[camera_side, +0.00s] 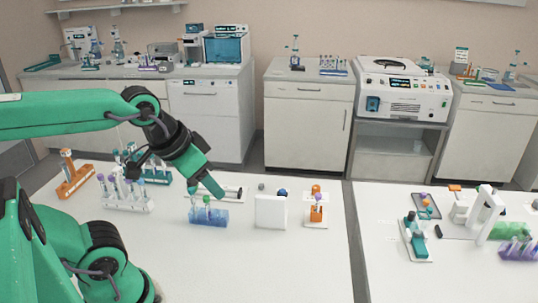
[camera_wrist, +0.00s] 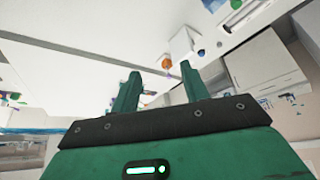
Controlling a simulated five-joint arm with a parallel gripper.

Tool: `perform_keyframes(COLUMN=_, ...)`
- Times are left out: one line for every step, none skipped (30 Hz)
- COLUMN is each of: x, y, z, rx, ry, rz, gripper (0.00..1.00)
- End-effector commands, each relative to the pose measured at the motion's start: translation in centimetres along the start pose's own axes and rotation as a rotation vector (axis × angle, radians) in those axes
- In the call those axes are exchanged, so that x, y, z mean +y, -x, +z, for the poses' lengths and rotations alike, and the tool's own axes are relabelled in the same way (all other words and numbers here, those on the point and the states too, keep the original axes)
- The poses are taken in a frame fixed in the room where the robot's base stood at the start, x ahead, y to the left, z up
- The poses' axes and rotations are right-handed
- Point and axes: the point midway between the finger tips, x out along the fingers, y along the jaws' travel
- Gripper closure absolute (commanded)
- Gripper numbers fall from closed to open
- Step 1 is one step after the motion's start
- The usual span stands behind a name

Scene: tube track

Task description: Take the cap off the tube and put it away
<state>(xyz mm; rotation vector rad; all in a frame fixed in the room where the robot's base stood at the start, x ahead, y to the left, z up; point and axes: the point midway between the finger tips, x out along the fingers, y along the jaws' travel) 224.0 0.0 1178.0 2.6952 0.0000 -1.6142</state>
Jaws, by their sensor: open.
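My gripper (camera_side: 213,190) is open, its fingers slanting down just above a blue rack (camera_side: 208,218) in the side view. A tube with a green cap (camera_side: 207,199) stands upright in this rack, close below and left of the visible fingertip. In the wrist view my gripper (camera_wrist: 160,67) shows two green fingers spread apart with nothing held between them. Which tube the task means I cannot tell.
A white block (camera_side: 271,212) stands right of the blue rack. A white rack of tubes (camera_side: 128,201) and an orange rack (camera_side: 75,180) stand to the left. The front of the white table is clear. A second table on the right holds more racks.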

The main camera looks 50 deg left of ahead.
Motion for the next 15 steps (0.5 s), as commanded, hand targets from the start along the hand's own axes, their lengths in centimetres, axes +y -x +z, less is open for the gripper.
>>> perform_keyframes(x=0.0, y=0.0, z=0.0, rx=0.000, ry=0.000, rz=0.000, gripper=0.56)
perform_keyframes(x=0.0, y=0.0, z=0.0, rx=0.000, ry=0.000, rz=0.000, gripper=0.56)
perform_keyframes(x=0.0, y=0.0, z=0.0, rx=0.000, ry=0.000, rz=0.000, gripper=0.56)
perform_keyframes(x=0.0, y=0.0, z=0.0, rx=0.000, ry=0.000, rz=0.000, gripper=0.56)
perform_keyframes(x=0.0, y=0.0, z=0.0, rx=0.000, ry=0.000, rz=0.000, gripper=0.56)
perform_keyframes(x=0.0, y=0.0, z=0.0, rx=0.000, ry=0.000, rz=0.000, gripper=0.56)
perform_keyframes(x=0.0, y=0.0, z=0.0, rx=0.000, ry=0.000, rz=0.000, gripper=0.56)
perform_keyframes(x=0.0, y=0.0, z=0.0, rx=0.000, ry=0.001, rz=0.000, gripper=0.56)
perform_keyframes(x=0.0, y=0.0, z=-0.1, rx=-0.001, ry=0.002, rz=0.000, gripper=0.56)
perform_keyframes(x=0.0, y=0.0, z=-0.1, rx=-0.002, ry=0.004, rz=0.000, gripper=0.56)
perform_keyframes(x=0.0, y=0.0, z=-0.2, rx=-0.003, ry=0.007, rz=0.000, gripper=0.56)
perform_keyframes(x=0.0, y=0.1, z=-0.4, rx=-0.005, ry=0.012, rz=0.000, gripper=0.56)
perform_keyframes(x=0.0, y=0.1, z=-0.6, rx=-0.007, ry=0.017, rz=0.000, gripper=0.56)
perform_keyframes(x=0.0, y=0.0, z=-0.8, rx=-0.011, ry=0.023, rz=0.000, gripper=0.56)
perform_keyframes(x=0.0, y=0.1, z=-1.1, rx=-0.017, ry=0.034, rz=0.000, gripper=0.56)
